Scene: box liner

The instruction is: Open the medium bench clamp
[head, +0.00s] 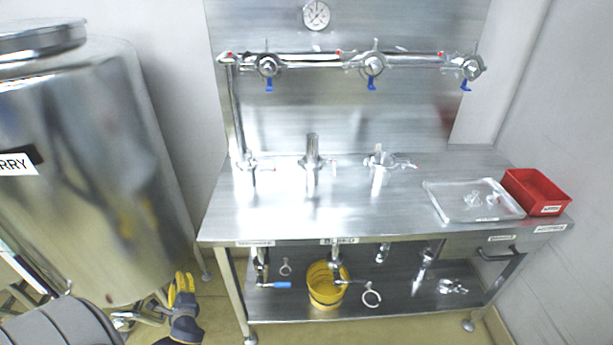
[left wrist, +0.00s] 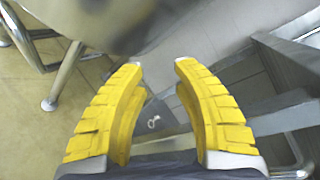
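Three steel pipe fittings stand in a row on the steel bench (head: 290,212): a left fitting (head: 247,163), a middle fitting (head: 312,152) and a right fitting (head: 379,159). Small clamp-like parts with red tips sit at their bases. The bench's front labels are too small to read, so I cannot tell which is the medium clamp. My left gripper (head: 184,288) is low at the left, beside the bench's front left leg and below the tank. In the left wrist view its yellow fingers (left wrist: 158,66) are apart with nothing between them. My right gripper is not in view.
A large steel tank (head: 95,170) stands left of the bench. A red bin (head: 537,190) and a clear tray (head: 472,214) sit at the bench's right. A yellow bucket (head: 325,287) and loose rings are on the lower shelf. The bench top's front middle is clear.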

